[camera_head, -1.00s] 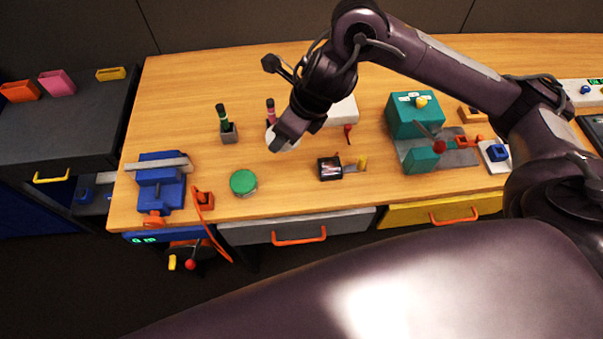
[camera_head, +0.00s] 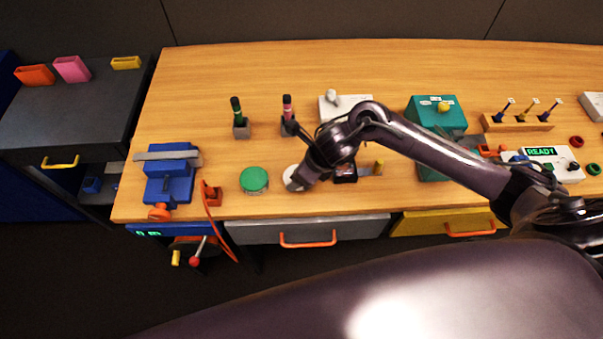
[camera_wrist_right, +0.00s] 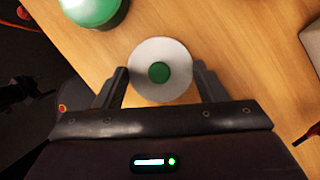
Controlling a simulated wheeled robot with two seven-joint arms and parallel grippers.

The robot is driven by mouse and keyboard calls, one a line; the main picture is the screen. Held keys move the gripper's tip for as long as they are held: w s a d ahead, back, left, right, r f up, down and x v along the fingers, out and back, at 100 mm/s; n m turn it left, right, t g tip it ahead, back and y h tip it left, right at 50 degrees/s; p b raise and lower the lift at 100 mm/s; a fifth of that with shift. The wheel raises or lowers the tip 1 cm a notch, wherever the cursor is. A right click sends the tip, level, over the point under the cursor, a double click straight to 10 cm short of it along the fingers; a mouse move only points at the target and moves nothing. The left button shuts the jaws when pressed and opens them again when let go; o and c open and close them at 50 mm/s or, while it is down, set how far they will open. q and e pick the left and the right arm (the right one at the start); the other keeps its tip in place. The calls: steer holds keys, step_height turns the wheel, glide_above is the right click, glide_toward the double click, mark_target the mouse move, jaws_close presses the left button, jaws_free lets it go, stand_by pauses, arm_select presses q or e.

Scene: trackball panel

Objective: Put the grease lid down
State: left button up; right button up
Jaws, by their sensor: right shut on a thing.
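The grease lid is a white disc with a green knob in its middle (camera_wrist_right: 160,84), and it shows as a white edge in the head view (camera_head: 290,177). My right gripper (camera_wrist_right: 160,75) is shut on it, one finger at each side. The lid is low over the wooden table, near its front edge; I cannot tell whether it touches the wood. A round green container (camera_head: 254,180) stands just left of the lid, apart from it, and shows at the top left of the wrist view (camera_wrist_right: 92,8). My left gripper is not in view.
A blue vise-like block (camera_head: 168,178) with an orange part stands further left. Two small holders with a green-topped (camera_head: 240,122) and a pink-topped tool (camera_head: 288,118) stand behind. A dark box (camera_head: 345,172) is right of my gripper. Bare wood (camera_head: 205,100) lies at the back left.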

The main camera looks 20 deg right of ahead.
steer(key=shift+f, duration=0.6)
steer(key=o, duration=0.5)
steer(key=shift+f, duration=0.15)
steer(key=o, duration=0.5)
steer(key=shift+c, duration=0.2)
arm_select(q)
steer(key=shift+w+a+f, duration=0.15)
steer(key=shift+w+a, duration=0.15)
arm_select(e)
steer(key=shift+r, duration=0.25)
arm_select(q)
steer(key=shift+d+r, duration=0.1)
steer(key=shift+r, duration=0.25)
arm_select(e)
steer(key=v, duration=1.2)
steer(key=shift+f, duration=0.1)
